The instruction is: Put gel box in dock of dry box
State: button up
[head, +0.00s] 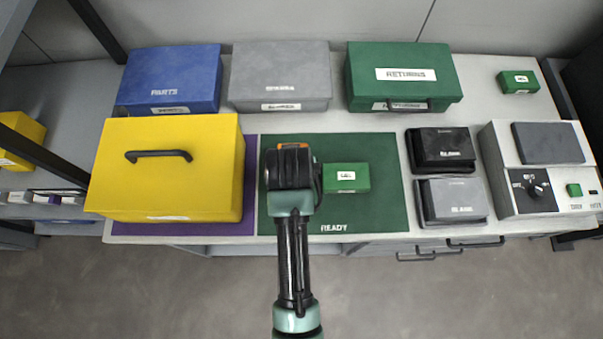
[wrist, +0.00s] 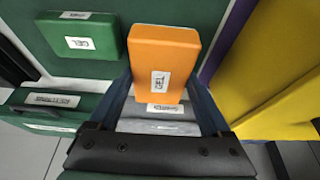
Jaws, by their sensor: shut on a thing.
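My gripper (head: 290,165) is above the green READY mat (head: 380,215), shut on an orange box (wrist: 163,62).
A yellow box with a black handle (head: 190,190) stands left on a purple mat (head: 250,170). Blue (head: 172,75), grey (head: 280,70) and green RETURNS (head: 400,65) boxes line the back. Right are black (head: 440,145) and grey (head: 450,200) cases, a white dial unit (head: 500,165) and a small green box (head: 518,80).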

jog(key=shift+f, duration=3.05)
jog(key=shift+f, duration=0.1)
jog(key=o, duration=1.6)
jog(key=shift+c, duration=0.2)
